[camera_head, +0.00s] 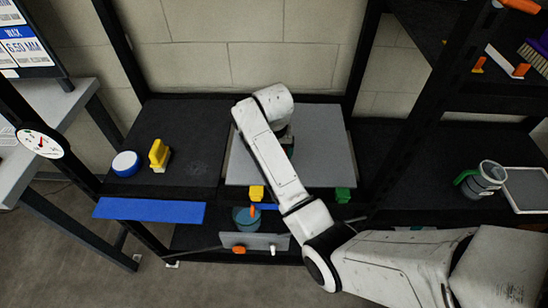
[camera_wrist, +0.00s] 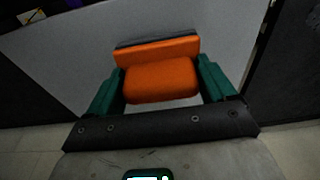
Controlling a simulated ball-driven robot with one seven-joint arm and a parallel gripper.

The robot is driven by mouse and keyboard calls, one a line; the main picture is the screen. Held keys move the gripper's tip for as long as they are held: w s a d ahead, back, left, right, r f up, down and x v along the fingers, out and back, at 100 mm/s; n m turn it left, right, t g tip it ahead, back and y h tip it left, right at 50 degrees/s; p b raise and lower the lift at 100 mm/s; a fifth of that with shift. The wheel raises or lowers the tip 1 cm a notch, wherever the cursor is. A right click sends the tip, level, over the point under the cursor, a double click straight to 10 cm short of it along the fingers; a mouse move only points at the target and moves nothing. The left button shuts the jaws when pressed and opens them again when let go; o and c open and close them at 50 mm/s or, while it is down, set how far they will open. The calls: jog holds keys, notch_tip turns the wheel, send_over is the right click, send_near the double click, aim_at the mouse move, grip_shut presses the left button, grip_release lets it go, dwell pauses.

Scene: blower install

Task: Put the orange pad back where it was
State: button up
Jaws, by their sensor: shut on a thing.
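The orange pad (camera_wrist: 160,82) is between the green fingers of my gripper (camera_wrist: 160,70) in the wrist view. It has a thick block in front and a wider upright part with a dark edge behind. My gripper is shut on it. Behind the pad is a flat grey panel (camera_wrist: 230,30); I cannot tell whether the pad touches it. In the head view my arm reaches over the grey panel (camera_head: 325,140) on the middle shelf. It hides the pad there, and only a bit of green finger (camera_head: 289,151) shows.
A yellow clip (camera_head: 257,193) and a green clip (camera_head: 343,195) sit at the panel's front edge. A yellow object (camera_head: 159,155) and a blue-and-white round container (camera_head: 126,164) stand left. A blue strip (camera_head: 150,210) lies along the front. Black posts (camera_head: 362,60) flank the panel.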

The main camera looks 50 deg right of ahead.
jog(key=shift+w+d+f, duration=0.1)
jog(key=shift+f, duration=0.15)
jog(key=shift+w+d+f+p, duration=0.1)
jog(key=shift+f+p, duration=0.2)
jog(key=shift+f, duration=1.35)
jog(key=shift+f, duration=0.2)
jog(key=o, duration=0.8)
jog(key=shift+o, duration=0.2)
jog(key=shift+r, duration=0.15)
